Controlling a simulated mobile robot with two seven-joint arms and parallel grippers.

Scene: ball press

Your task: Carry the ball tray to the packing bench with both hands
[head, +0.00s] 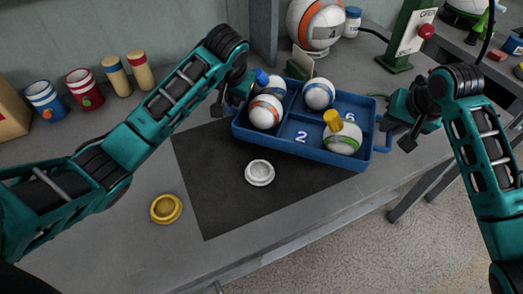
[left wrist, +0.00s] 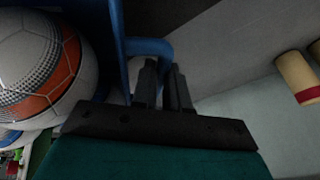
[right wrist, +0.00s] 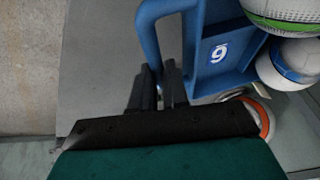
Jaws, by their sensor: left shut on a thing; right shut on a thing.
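The blue ball tray (head: 296,147) is on or just above the grey bench, partly over a dark mat; I cannot tell if it touches. It holds several balls: orange-striped (head: 265,111), blue-striped (head: 319,94) and green-striped (head: 343,138), plus one behind the orange-striped ball. A yellow cap sits on the green-striped ball and a blue cap shows at the back left. My left gripper (left wrist: 164,75) is shut on the tray's left handle (left wrist: 152,45). My right gripper (right wrist: 158,82) is shut on the tray's right handle (right wrist: 147,32), which also shows in the head view (head: 384,137).
A white disc (head: 260,173) lies on the dark mat (head: 222,200). A yellow disc (head: 166,209) lies on the bench (head: 110,232). Cups and pegs (head: 115,76) stand at the back left. A green post with a sign (head: 408,40) stands behind the tray. Open floor (head: 420,235) is at the right.

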